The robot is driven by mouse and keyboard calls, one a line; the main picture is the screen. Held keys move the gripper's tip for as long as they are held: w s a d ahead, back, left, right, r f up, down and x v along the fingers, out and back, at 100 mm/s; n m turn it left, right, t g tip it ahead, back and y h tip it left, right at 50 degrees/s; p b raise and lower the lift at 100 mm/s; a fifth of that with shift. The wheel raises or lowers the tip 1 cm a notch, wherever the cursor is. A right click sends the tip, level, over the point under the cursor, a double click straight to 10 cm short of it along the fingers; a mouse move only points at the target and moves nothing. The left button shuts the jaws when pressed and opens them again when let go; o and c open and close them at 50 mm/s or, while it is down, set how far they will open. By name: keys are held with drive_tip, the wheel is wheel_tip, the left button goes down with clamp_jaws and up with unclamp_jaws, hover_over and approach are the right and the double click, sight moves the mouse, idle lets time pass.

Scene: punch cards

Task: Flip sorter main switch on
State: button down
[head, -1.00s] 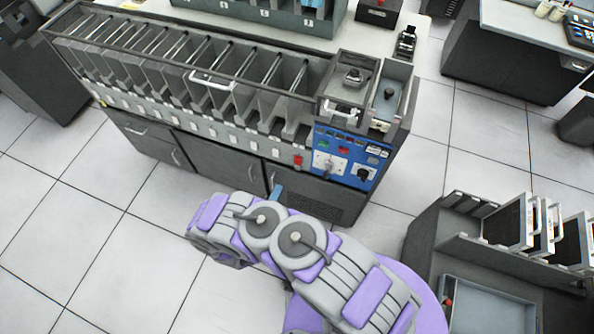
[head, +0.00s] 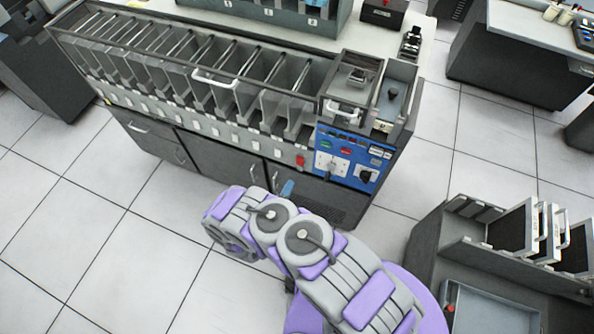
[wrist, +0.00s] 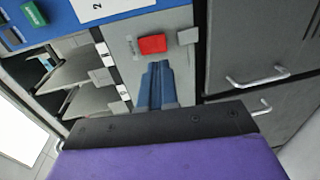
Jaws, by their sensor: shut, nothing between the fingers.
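The card sorter (head: 190,75) stands across the upper left of the head view. A red rocker-like switch (head: 300,160) sits on its grey front strip, just left of the blue control panel (head: 348,155). In the wrist view the red switch (wrist: 152,44) lies just beyond the tips of my gripper (wrist: 157,66). The blue fingers are shut together and empty, pointing at it. I cannot tell whether they touch it. In the head view only a bit of my gripper (head: 287,187) shows past my arm, below the switch.
The blue panel carries buttons, a white plate with a lever (head: 331,165) and a black knob (head: 367,175). Cabinet doors with handles (wrist: 258,76) lie below the strip. A grey rack (head: 500,250) stands at right. Tiled floor is clear between.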

sight(300, 164)
drive_tip(key=b+x, duration=0.2)
drive_tip(key=x, duration=0.7)
drive_tip(key=shift+w, duration=0.15)
